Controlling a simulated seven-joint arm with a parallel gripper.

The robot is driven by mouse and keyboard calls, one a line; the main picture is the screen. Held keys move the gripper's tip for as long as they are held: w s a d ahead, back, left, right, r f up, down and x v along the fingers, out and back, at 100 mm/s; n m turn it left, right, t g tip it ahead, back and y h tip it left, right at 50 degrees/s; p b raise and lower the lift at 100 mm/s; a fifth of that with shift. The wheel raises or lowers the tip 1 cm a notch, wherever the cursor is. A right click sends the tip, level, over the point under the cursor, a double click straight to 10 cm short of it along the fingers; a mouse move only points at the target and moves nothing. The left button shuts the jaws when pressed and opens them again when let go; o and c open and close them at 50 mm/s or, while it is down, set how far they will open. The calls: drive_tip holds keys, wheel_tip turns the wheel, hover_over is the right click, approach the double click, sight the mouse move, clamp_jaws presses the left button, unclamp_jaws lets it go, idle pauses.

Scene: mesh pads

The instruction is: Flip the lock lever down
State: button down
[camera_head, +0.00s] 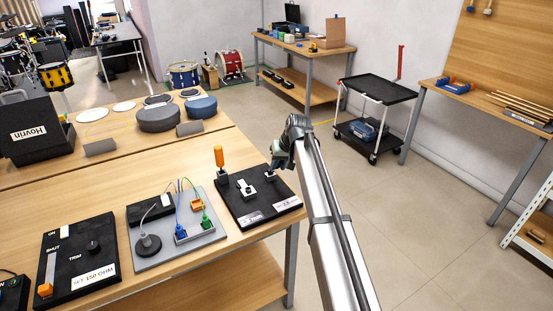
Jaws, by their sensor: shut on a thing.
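A black board (236,203) lies at the right end of the near wooden bench. An upright orange-handled lever (219,157) stands at its back left, and a small pale latch-like piece (247,188) sits near its middle. My gripper (271,175) is over the board's back right part, to the right of that piece. Its jaws are shut on a small part there, taken to be the lock lever, which is mostly hidden by the gripper; its angle cannot be told. Pale labels lie along the board's front edge.
A grey board (205,237) with a plug block and cables stands left of the black board. Another black panel (75,262) with an orange slider is further left. Grey drum pads (158,117) lie on the bench behind. The floor to the right is clear up to a black cart (377,90).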

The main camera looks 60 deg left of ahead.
drive_tip(key=d+f+y, duration=0.1)
drive_tip(key=y, duration=0.1)
drive_tip(key=d+f+y, duration=0.2)
drive_tip(key=shift+f+y, duration=0.2)
drive_tip(key=shift+y, duration=0.1)
drive_tip(key=f+y, duration=0.2)
drive_tip(key=y, duration=0.1)
drive_tip(key=shift+d+f, duration=0.3)
drive_tip(key=shift+f+n+y, duration=0.3)
drive_tip(key=shift+f+y, duration=0.5)
drive_tip(key=shift+y, duration=0.3)
drive_tip(key=shift+f, duration=0.1)
drive_tip(key=c, duration=1)
unclamp_jaws()
drive_tip(key=v, duration=1.3)
drive_tip(key=shift+w+d, duration=0.2)
drive_tip(key=shift+d, duration=0.2)
